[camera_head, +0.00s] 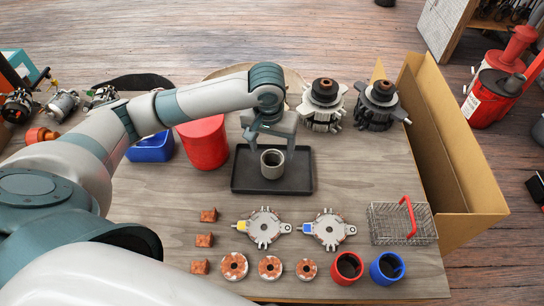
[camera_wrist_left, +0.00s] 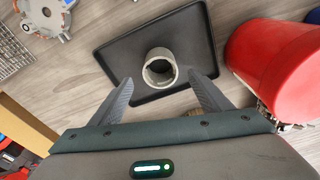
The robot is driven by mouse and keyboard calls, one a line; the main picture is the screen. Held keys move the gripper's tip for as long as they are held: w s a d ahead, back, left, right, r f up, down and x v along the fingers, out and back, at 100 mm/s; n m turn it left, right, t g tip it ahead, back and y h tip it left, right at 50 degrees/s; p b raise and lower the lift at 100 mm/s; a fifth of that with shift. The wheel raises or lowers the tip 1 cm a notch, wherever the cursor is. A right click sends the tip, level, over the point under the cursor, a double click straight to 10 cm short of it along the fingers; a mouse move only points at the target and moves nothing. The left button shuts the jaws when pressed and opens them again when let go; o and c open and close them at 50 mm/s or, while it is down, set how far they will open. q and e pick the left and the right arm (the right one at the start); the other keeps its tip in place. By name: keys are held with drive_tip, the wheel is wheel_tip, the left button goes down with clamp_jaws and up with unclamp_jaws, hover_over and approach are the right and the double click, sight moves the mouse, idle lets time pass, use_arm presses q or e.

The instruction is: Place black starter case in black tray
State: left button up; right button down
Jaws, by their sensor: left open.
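The black tray (camera_head: 240,183) lies on the wooden table and also shows in the left wrist view (camera_wrist_left: 112,58). My left gripper (camera_head: 271,148) is open, pointing down over the tray. In the left wrist view its fingertips (camera_wrist_left: 160,80) lie on either side of the case, with gaps visible. My right gripper is not in view.
A red canister (camera_head: 204,143) and a blue bin (camera_head: 150,148) stand left of the tray. Alternator parts (camera_head: 322,105) stand behind it to the right. Red (camera_head: 347,268) and blue (camera_head: 387,268) cases, a wire basket (camera_head: 402,226) and a cardboard box (camera_head: 450,150) are at the right.

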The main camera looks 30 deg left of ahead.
use_arm(q)
drive_tip(key=shift+s+r, duration=0.15)
drive_tip(key=shift+r, duration=0.95)
drive_tip(key=shift+s+r, duration=0.1)
drive_tip(key=shift+r, duration=1)
